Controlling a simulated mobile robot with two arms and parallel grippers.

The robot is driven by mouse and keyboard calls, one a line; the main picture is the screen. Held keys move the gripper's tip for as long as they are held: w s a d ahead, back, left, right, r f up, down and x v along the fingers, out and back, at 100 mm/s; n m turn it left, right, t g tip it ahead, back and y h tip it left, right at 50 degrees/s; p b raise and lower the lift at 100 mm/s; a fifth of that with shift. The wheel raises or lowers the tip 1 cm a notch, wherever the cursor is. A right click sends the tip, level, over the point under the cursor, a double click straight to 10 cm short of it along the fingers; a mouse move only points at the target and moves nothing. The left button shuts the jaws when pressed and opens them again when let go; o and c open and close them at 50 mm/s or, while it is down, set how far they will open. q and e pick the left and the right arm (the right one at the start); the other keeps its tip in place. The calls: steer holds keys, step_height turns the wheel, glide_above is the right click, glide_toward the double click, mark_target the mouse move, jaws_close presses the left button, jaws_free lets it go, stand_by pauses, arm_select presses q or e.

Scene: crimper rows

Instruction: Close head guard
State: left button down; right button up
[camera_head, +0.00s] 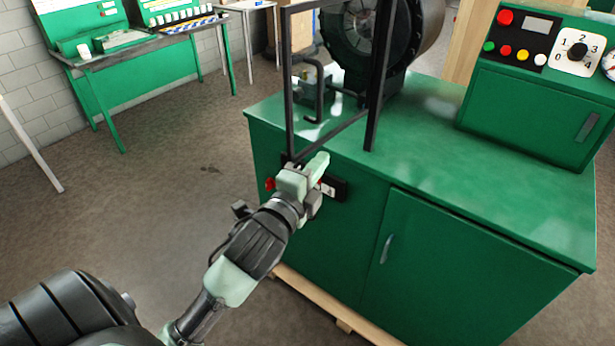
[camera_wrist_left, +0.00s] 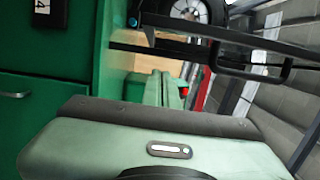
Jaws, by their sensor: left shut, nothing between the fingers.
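The head guard (camera_head: 289,90) is a black bar frame with a bent handle (camera_head: 319,95). It stands swung out at an angle from the round dark crimper head (camera_head: 365,28), and its lower left corner overhangs the cabinet's front edge. In the left wrist view, the guard's bars (camera_wrist_left: 225,36) and handle (camera_wrist_left: 270,74) cross the upper right. My left gripper (camera_head: 319,164) is shut and empty, just below and right of the guard's lower corner, near the front edge. I cannot tell whether it touches the frame. It also shows in the wrist view (camera_wrist_left: 161,90). My right gripper is out of view.
The green machine cabinet (camera_head: 440,260) fills the right side and stands on a wooden pallet (camera_head: 345,325). A control box (camera_head: 535,110) with buttons and a dial stands on top. Floor is free at left; a workbench (camera_head: 150,45) stands behind.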

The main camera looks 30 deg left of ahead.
arm_select(q)
steer(key=a, duration=0.1)
steer(key=w+a+p, duration=0.2)
steer(key=a, duration=0.1)
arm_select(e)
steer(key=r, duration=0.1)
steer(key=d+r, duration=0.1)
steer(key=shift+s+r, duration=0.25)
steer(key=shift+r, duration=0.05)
arm_select(q)
steer(key=shift+w, duration=0.1)
steer(key=shift+a, duration=0.1)
